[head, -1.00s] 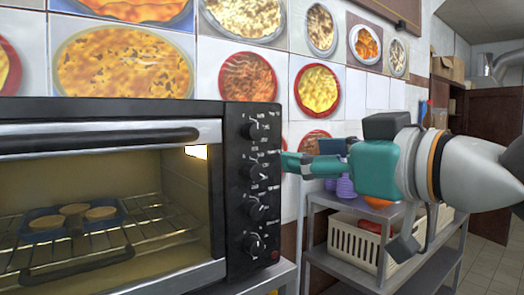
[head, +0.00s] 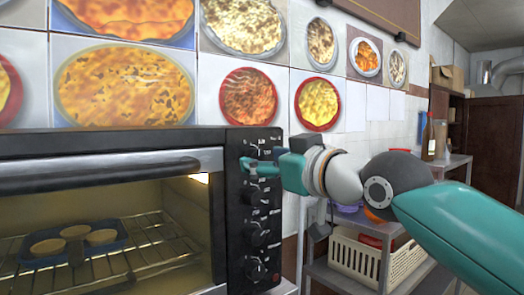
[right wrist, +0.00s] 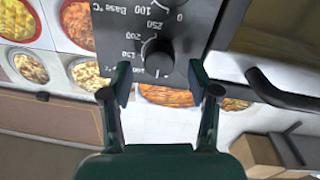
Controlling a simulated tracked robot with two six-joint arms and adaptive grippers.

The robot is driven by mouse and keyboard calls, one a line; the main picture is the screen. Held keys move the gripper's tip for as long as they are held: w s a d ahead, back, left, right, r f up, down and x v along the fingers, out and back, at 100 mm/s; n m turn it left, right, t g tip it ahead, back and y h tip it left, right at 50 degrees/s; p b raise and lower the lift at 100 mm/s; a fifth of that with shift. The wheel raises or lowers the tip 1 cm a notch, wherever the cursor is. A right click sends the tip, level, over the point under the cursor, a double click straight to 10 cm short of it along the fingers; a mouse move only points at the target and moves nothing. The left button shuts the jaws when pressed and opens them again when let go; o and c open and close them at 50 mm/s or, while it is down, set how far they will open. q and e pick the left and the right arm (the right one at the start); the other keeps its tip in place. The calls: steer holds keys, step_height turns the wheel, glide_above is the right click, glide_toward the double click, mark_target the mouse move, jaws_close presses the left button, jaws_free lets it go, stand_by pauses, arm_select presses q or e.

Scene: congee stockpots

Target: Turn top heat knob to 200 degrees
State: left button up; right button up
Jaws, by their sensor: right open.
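The oven's black control panel (head: 262,215) carries a column of dark knobs. The top heat knob is mostly hidden behind my right gripper (head: 253,166) in the head view. In the right wrist view, upside down, the round black knob (right wrist: 158,56) shows with white temperature numbers around it, 100 to 250 and 0. My right gripper (right wrist: 158,84) is open, its two fingers on either side of the knob's near edge. I cannot tell whether they touch it, nor read its pointer surely. My left gripper is in neither view.
The toaster oven (head: 110,140) has a glass door with a handle; a blue tray (head: 105,244) of round baked items sits on its rack. Right of it, a grey shelf (head: 318,270) holds a white basket (head: 352,258). Food pictures cover the wall.

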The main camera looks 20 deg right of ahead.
steer(key=shift+x, duration=0.95)
steer(key=c, duration=1.2)
steer(key=shift+o, duration=0.2)
